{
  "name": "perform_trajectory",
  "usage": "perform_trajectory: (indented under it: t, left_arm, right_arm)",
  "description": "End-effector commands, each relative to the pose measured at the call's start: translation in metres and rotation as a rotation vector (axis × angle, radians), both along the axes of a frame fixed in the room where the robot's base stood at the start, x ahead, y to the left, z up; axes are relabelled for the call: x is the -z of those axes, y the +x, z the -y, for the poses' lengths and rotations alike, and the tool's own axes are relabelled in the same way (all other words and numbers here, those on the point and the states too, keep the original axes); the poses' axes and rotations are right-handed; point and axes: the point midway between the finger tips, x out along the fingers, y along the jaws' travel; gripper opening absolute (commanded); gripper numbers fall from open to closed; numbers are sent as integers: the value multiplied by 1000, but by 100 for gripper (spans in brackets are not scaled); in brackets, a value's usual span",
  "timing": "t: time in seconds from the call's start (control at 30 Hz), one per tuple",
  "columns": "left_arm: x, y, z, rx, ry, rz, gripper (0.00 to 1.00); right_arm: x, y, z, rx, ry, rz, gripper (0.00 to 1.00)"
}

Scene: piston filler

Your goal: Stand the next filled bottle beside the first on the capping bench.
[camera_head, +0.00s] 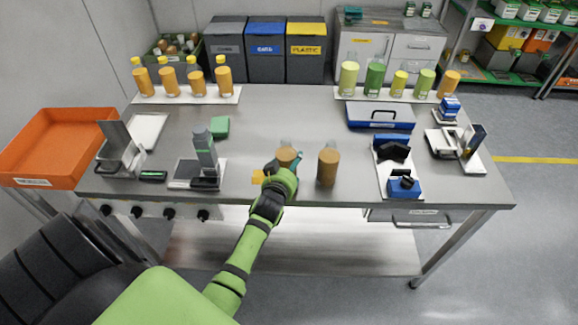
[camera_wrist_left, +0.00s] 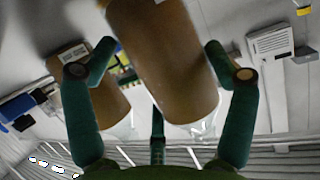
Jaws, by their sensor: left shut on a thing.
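A bottle with brown-orange filling and a clear top (camera_head: 286,156) is between the fingers of my left gripper (camera_head: 283,168) at the front middle of the steel bench (camera_head: 262,118). In the left wrist view this bottle (camera_wrist_left: 165,65) fills the space between the dark green fingers, which are shut on it. A second, similar bottle (camera_head: 328,167) stands upright just to its right on the bench, apart from it. It also shows at the left in the left wrist view (camera_wrist_left: 112,108). I cannot tell whether the held bottle touches the bench. My right gripper is not in view.
A grey upright device (camera_head: 205,155) stands left of my gripper. A board with blue and black fixtures (camera_head: 394,170) lies to the right. Orange bottles (camera_head: 170,82) and green and yellow bottles (camera_head: 374,78) line the back. The bench middle is mostly clear.

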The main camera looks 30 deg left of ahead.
Motion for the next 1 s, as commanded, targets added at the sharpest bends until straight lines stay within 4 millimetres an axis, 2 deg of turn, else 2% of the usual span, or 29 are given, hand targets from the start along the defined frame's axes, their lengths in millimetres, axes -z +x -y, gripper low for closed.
perform_trajectory:
  t: [0.33, 0.37, 0.4, 0.8, 1.0]
  left_arm:
    - [2, 1, 0, 1, 2, 6, 33]
    - [3, 0, 0, 0, 0, 1, 97]
    - [2, 0, 0, 0, 0, 1, 100]
    - [-2, 0, 0, 0, 1, 1, 100]
    - [-6, -20, 7, 0, 1, 0, 100]
  right_arm:
    - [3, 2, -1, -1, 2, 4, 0]
    - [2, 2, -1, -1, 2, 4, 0]
    - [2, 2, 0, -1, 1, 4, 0]
    - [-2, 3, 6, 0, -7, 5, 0]
    - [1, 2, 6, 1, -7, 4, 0]
